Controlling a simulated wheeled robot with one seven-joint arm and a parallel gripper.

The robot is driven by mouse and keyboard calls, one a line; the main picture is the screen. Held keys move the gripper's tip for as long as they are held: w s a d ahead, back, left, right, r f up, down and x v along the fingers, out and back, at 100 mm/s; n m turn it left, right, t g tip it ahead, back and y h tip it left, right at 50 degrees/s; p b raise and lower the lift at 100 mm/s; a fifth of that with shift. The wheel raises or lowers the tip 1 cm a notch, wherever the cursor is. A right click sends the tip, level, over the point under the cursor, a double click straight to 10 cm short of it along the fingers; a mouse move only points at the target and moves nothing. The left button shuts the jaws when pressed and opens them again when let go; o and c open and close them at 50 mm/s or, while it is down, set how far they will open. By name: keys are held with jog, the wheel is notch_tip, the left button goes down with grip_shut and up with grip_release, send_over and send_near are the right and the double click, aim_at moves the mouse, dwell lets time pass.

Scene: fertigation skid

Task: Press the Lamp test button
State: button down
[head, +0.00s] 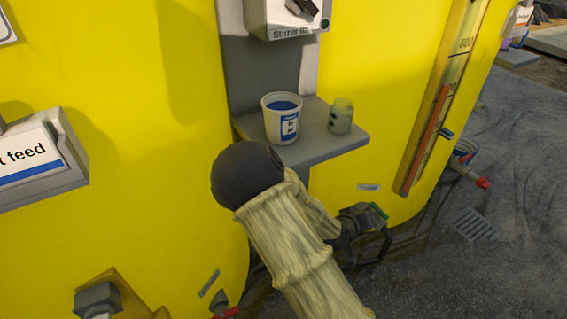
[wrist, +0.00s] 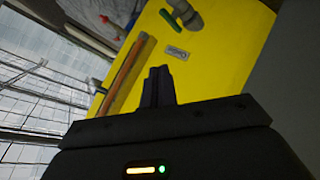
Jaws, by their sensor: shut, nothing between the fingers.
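No button that I can read as Lamp test shows in either view. My gripper (wrist: 158,74) is shut and empty in the wrist view, its two dark fingers together in front of the yellow tank (wrist: 222,65). In the head view my arm crosses the lower middle, with the dark wrist end low in front of the tank, below the shelf; the fingertips are hard to make out there. A grey control box (head: 284,17), labelled something like "Stirrer", is cut off by the top edge. It has a dark switch and a small dark round part.
A level gauge (head: 440,110) runs down the tank at right. A feed sign (head: 33,158) juts out at left. Open floor (head: 500,180) lies right.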

jog(key=w+a+r+n+t+y+b, duration=0.2)
jog(key=a+r+n+t+b, duration=0.1)
jog(key=a, duration=0.5)
jog(key=w+a+r+n+t+y+b, duration=0.2)
jog(key=a+r+n+t+b, duration=0.1)
jog(key=a+r+n+t, duration=0.3)
jog(key=a+n+t, duration=0.2)
jog(key=a+t, duration=0.1)
jog(key=t, duration=0.1)
jog(key=shift+t, duration=0.3)
jog(key=shift+w, duration=0.1)
jog(key=w+a+b, duration=0.2)
jog(key=w+a, duration=0.3)
jog(key=w, duration=0.2)
jog(key=shift+w, duration=0.15)
jog(key=shift+w, duration=0.1)
dwell(0.8)
jog(key=shift+w+a, duration=0.25)
